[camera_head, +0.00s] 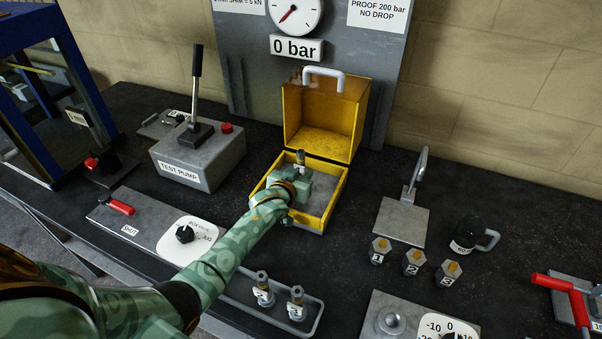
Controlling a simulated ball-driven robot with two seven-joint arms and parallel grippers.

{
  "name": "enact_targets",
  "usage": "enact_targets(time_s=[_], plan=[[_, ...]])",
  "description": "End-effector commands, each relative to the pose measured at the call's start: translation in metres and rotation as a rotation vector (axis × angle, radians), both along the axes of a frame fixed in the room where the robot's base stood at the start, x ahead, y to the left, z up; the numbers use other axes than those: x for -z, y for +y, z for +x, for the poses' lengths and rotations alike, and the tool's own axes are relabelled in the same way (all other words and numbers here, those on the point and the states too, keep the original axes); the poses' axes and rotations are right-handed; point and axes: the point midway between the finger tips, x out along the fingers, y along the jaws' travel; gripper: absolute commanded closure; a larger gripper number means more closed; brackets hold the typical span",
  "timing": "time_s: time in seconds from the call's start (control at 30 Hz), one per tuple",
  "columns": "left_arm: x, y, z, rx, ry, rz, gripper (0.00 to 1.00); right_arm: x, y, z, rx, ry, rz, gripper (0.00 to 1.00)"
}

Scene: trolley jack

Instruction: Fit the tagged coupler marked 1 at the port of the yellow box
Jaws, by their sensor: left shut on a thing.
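The yellow box (324,118) stands open at the back middle, its lid raised against the grey panel. My left gripper (300,175) is over the box's open lower part, shut on a small coupler (301,158) whose top sticks up above the fingers. Its tag is hidden, so I cannot read its number. The gripper and arm cover the box's left side; I cannot see the port or tell whether the coupler touches it. Two tagged couplers stand in the front tray, one on the left (264,288) and one on the right (297,302). My right gripper is out of view.
The test pump (200,155) with its upright lever stands left of the box. Several hex fittings, including one marked 1 (379,250), stand right of it, near a hinged plate (403,220) and a black mug (467,236). The gauge (297,14) reads 0 bar.

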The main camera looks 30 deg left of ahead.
Motion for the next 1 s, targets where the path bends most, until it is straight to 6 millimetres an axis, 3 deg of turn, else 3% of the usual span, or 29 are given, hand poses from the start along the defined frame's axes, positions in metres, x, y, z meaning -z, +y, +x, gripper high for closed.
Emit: enact_targets(time_s=[0.2, 0.23, 0.3, 0.33, 0.7, 0.87, 1.0], plan=[[0.006, 0.000, 0.000, 0.000, -0.001, -0.001, 1.00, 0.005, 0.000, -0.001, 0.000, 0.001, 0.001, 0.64], [0.006, 0.000, 0.000, 0.000, -0.001, -0.001, 0.69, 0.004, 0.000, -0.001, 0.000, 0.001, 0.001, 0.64], [0.005, 0.000, 0.000, 0.000, -0.001, 0.000, 0.49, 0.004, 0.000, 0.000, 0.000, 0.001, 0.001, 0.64], [0.005, 0.000, 0.000, 0.000, -0.001, -0.001, 0.46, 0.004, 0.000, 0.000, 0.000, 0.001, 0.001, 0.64], [0.002, -0.001, -0.008, 0.000, 0.001, 0.000, 0.46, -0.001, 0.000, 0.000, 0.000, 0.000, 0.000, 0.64], [-0.009, -0.003, -0.038, 0.001, 0.001, -0.001, 0.46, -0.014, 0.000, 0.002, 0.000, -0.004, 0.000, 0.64], [-0.021, -0.005, -0.076, 0.001, 0.001, -0.001, 0.46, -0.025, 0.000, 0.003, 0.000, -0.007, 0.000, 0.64]])
